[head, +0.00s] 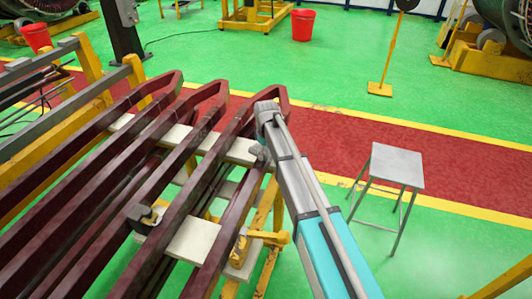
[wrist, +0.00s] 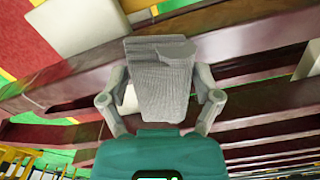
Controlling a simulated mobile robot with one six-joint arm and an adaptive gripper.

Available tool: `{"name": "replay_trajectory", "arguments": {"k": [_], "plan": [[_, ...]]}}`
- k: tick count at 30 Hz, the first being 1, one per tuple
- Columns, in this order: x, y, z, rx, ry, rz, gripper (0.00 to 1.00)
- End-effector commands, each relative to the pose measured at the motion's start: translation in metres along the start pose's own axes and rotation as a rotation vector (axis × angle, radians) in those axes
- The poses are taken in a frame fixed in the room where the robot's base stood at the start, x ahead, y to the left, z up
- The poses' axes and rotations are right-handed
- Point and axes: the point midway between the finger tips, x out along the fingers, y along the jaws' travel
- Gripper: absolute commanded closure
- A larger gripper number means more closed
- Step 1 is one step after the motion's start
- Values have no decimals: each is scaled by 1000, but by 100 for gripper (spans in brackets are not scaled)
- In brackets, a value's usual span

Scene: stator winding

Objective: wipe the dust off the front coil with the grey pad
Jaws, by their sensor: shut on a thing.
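The front coil (head: 222,185) is a dark red-brown bar loop, the rightmost of several on the rack in the head view. Its bar also crosses the wrist view (wrist: 258,65) behind the pad. My gripper (wrist: 162,88) is shut on the grey pad (wrist: 160,85), a ribbed grey block held between both fingers. In the head view my gripper (head: 259,152) is at the front coil near its far bend, and the pad is hard to make out there. I cannot tell whether the pad touches the coil. No dust patch is clear to see.
Pale support boards (head: 196,238) and yellow rack parts (head: 262,240) lie under and beside the coils. More coils (head: 75,190) lie to the left. A grey stool (head: 397,165) stands to the right. The green floor beyond holds a red bucket (head: 303,24).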

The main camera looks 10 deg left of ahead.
Motion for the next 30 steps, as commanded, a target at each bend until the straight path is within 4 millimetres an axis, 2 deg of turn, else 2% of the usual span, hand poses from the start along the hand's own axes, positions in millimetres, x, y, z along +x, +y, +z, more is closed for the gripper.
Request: {"name": "replay_trajectory", "arguments": {"k": [1,13,30], "plan": [[-8,0,0,0,0,0,57],[-34,0,0,0,0,0,57],[-38,0,0,0,0,0,57]]}}
